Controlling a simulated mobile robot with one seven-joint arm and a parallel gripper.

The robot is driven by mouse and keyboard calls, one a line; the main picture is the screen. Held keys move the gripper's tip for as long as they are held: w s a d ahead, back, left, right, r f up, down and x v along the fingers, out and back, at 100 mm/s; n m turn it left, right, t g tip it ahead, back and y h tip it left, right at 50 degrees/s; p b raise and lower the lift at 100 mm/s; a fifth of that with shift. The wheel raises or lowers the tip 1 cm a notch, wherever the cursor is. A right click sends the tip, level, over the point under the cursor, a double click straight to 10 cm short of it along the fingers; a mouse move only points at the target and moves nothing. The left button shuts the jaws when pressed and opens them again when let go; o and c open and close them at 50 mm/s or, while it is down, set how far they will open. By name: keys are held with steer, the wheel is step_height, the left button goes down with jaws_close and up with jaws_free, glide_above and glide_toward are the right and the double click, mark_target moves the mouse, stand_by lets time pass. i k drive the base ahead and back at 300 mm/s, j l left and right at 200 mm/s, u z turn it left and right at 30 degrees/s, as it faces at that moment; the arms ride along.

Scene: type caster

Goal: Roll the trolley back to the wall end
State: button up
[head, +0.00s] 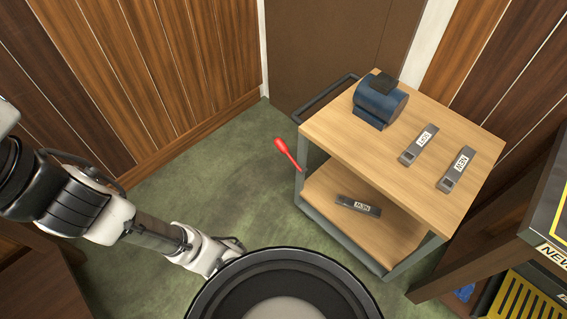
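The trolley (345,153) stands at the right of the head view. It has a wooden top, a wooden lower shelf (330,192) and a grey metal frame. A dark push handle (327,97) sticks out at its far left end, facing the back corner. A red lever-like piece (286,151) shows by its left side; I cannot tell how it is fixed. The wheels are hidden. My arm crosses the left of the view, well apart from the trolley. My gripper's fingers do not show.
A blue rounded device (381,101) and two labelled grey bars (418,146) (457,169) lie on the trolley top; another bar (358,206) lies on the shelf. Wood-panelled walls (180,60) and a brown panel (335,45) stand behind. A wooden bench (480,245) is close at right. Green floor (230,185) is clear left of the trolley.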

mark_target(366, 130)
steer(key=i+j, duration=0.45)
steer(key=i, duration=0.15)
steer(key=i+j, duration=0.9)
steer(key=i, duration=0.25)
steer(key=i+j+z, duration=0.2)
steer(key=z, duration=0.2)
steer(key=i+j+z, duration=0.15)
steer(key=z, duration=0.3)
steer(key=j+z, duration=0.1)
steer(key=z, duration=1.05)
